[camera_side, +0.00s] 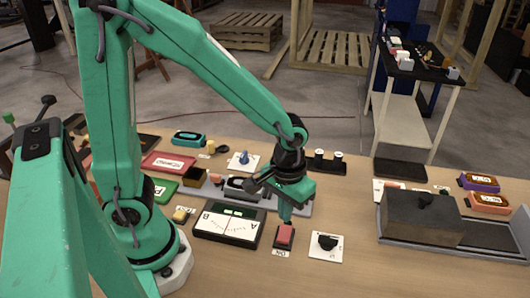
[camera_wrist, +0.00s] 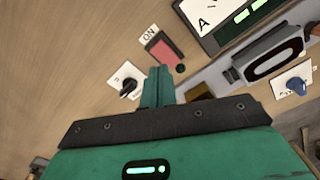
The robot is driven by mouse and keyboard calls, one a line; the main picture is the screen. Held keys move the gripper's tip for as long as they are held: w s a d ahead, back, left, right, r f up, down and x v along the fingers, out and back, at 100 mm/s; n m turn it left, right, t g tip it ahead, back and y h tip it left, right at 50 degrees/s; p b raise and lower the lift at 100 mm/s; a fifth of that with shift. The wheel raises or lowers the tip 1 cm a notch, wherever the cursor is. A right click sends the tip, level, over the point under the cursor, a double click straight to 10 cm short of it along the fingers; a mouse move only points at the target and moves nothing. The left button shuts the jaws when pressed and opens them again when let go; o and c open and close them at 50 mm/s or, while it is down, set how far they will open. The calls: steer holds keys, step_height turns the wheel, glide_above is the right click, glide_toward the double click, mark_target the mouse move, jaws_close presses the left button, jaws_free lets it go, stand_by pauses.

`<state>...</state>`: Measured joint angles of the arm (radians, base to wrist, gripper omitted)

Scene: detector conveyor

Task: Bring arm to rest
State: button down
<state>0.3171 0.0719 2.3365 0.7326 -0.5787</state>
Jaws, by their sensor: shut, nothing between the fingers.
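My green arm reaches across the wooden table from the left in the side view. My gripper (camera_side: 287,217) points down with its fingers shut and empty, just above and behind a red button block (camera_side: 284,236) with an ON label. In the wrist view, the shut fingers (camera_wrist: 158,85) show close to the red button (camera_wrist: 165,49). I cannot tell from the pictures whether the fingertips touch the button.
A meter marked A and B (camera_side: 230,222) stands left of the button. A black knob on a white plate (camera_side: 327,243) is to the right. Behind are a grey conveyor (camera_side: 298,204) and a blue knob (camera_side: 244,158). A dark grey box (camera_side: 421,216) stands far right.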

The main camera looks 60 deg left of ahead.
steer(key=s+a+r+m+t, duration=0.1)
steer(key=s+a+r+t, duration=0.1)
steer(key=r, duration=0.5)
steer(key=s+a+r+m+t, duration=0.2)
steer(key=s+a+r+t, duration=0.1)
steer(key=a+r, duration=0.4)
steer(key=shift+s+a+r+t, duration=0.2)
steer(key=shift+s+r+t, duration=0.1)
steer(key=shift+s+r, duration=0.45)
steer(key=shift+w, duration=0.15)
steer(key=w+d+f+m+g, duration=0.2)
steer(key=w+d+f+m, duration=0.2)
steer(key=m, duration=0.9)
steer(key=w+d+f+m+g, duration=0.3)
steer(key=w+m, duration=0.3)
steer(key=m, duration=0.8)
steer(key=shift+d+f+g, duration=0.3)
steer(key=shift+d+f, duration=0.1)
steer(key=shift+f, duration=0.25)
steer(key=shift+s+f, duration=0.1)
steer(key=shift+f, duration=0.05)
